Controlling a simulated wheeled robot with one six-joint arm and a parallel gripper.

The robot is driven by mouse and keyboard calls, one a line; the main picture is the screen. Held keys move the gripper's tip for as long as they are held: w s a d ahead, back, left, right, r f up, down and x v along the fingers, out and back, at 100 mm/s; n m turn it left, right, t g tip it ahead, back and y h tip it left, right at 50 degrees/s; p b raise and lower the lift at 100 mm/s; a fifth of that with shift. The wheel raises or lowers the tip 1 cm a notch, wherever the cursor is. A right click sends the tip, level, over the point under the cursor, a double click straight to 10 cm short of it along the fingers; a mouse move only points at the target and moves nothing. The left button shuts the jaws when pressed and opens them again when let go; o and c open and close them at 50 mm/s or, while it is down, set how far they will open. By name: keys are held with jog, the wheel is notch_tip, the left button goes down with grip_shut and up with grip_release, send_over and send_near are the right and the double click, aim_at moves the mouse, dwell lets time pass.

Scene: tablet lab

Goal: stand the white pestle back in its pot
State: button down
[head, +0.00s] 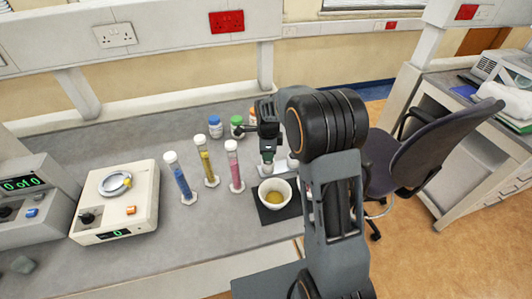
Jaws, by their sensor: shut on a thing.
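My gripper (267,155) is in the head view, pointing down behind a white bowl-shaped pot (276,203). It is shut on a white thing, which I take to be the white pestle (266,169); its lower part shows small and pale just under the fingers. The pot stands on a dark square mat (264,213) and has yellowish matter inside. The pestle's end is beyond the pot's far rim in the picture; whether it touches anything is too small to tell. My arm hides part of the area right of the pot.
Blue (180,181), yellow (206,165) and pink (235,168) tubes stand left of the pot. Small bottles, one blue-capped (215,127) and one green-capped (237,127), stand behind. A cream balance (117,203) is further left. A chair (425,150) stands right. The bench front is clear.

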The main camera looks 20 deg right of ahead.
jog(key=shift+f, duration=0.1)
dwell(0.8)
jog(key=c, duration=0.9)
grip_release()
notch_tip(320, 180, up, 14)
jog(key=shift+f+b, duration=0.1)
jog(key=shift+b, duration=0.7)
